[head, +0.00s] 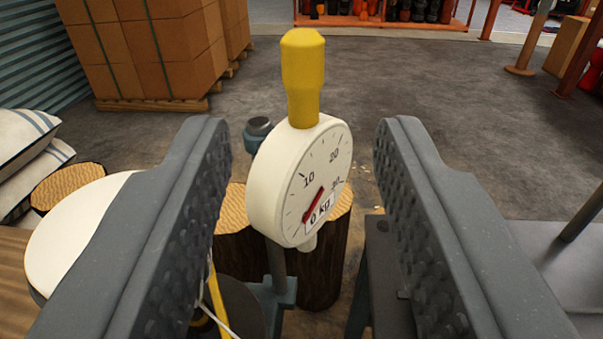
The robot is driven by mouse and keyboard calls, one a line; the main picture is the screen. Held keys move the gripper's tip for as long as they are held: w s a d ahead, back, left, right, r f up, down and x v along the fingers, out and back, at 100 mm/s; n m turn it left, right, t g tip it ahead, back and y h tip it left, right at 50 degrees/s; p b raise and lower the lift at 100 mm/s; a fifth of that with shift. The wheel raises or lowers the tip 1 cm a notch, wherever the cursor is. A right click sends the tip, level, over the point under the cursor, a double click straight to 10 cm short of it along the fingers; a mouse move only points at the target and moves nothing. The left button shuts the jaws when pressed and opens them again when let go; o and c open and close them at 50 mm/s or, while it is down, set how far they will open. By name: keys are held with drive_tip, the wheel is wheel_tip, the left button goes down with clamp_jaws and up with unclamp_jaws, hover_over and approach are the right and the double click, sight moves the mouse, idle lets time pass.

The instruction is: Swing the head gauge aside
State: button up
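The head gauge (298,186) is a round white dial on a blue-grey post, with a yellow handle (303,78) standing upright on its top. Its red needle points low on the scale, by a label that reads 0 kg. My gripper (303,150) is open, its two dark ridged fingers to the left and right of the gauge. Neither finger appears to touch the gauge or the handle. A white round drum head (75,232) shows at the left, partly hidden by the left finger.
Wooden stumps (332,250) stand behind the gauge. A grey metal surface (550,255) lies at the right. Pallets of cardboard boxes (140,50) and stacked sacks (22,150) are at the left. An orange rack (390,20) is at the back. The concrete floor (440,100) between is open.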

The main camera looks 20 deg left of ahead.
drive_tip(key=shift+b+v, duration=1.2)
drive_tip(key=shift+v, duration=0.95)
drive_tip(key=s+d+r+m+h+p, duration=0.1)
drive_tip(key=d+r+p, duration=0.1)
drive_tip(key=r, duration=0.7)
drive_tip(key=s+d+r+m+g+h+p, duration=0.1)
drive_tip(key=d+r, duration=0.4)
drive_tip(key=r, duration=0.5)
drive_tip(key=s+d+r+g+h+p, duration=0.1)
drive_tip(key=s+d+r+h+p, duration=0.1)
drive_tip(key=r, duration=0.8)
drive_tip(key=shift+d+m+h+p, duration=0.35)
drive_tip(key=shift+d+p, duration=0.35)
drive_tip(key=shift+d, duration=0.45)
drive_tip(key=shift+s+f, duration=0.1)
